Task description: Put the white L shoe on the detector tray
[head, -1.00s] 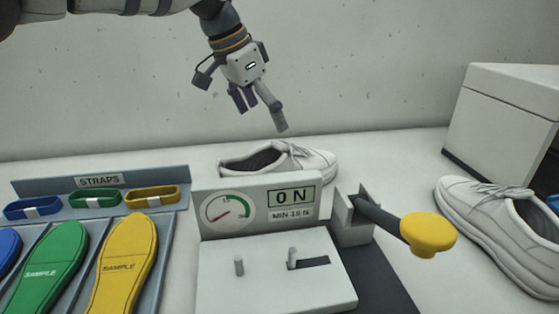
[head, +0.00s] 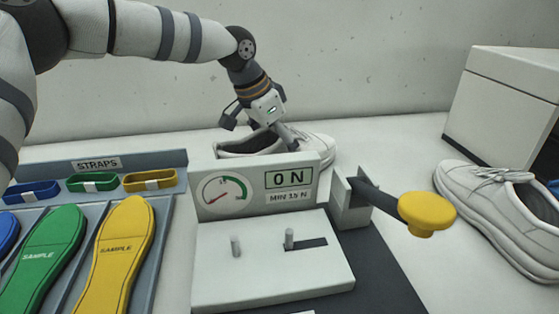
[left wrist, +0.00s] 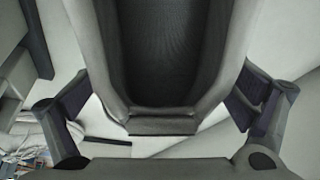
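One white shoe (head: 318,146) sits on the table behind the gauge panel, which hides its lower side. My left gripper (head: 283,138) is down at this shoe from above. In the left wrist view, the shoe's grey collar and dark opening (left wrist: 165,50) fill the middle. The two fingers of my left gripper (left wrist: 160,122) are spread on either side of it; contact is not clear. A second white shoe (head: 485,202) lies at the right. No L mark is readable on either shoe. No detector tray can be clearly identified. My right gripper is out of view.
The gauge panel (head: 242,194) reads 0 N, with a white pegged base (head: 270,270) in front. A yellow-knobbed lever (head: 427,212) sticks out beside it. A strap rack (head: 120,163) and sample insoles (head: 118,250) are at left. A white box (head: 505,105) stands at the right back.

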